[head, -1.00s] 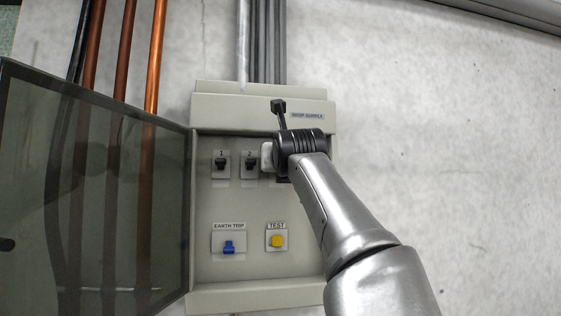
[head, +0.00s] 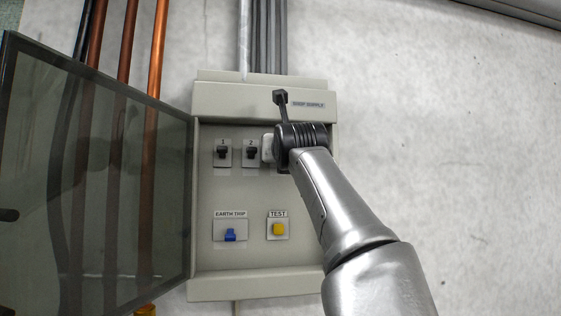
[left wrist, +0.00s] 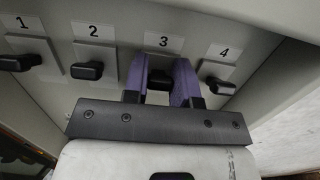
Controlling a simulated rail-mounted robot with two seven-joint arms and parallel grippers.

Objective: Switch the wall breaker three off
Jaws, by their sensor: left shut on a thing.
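Breaker three is marked by the label 3 (left wrist: 163,41) in the left wrist view. Its black toggle (left wrist: 158,83) sits between the two purple fingers of my left gripper (left wrist: 160,90), which is shut on it. In the head view my left wrist (head: 300,140) covers breaker three, so the toggle's position cannot be told there. The black toggles of breaker one (head: 222,153) and breaker two (head: 251,153) show to the left of it. The toggle of breaker four (left wrist: 221,86) is just right of the fingers. My right gripper is not in view.
The grey wall box (head: 258,282) has its tinted door (head: 100,190) swung open to the left. A blue earth trip switch (head: 230,235) and a yellow test button (head: 279,229) sit below the breakers. The bare wall (head: 450,150) on the right is clear.

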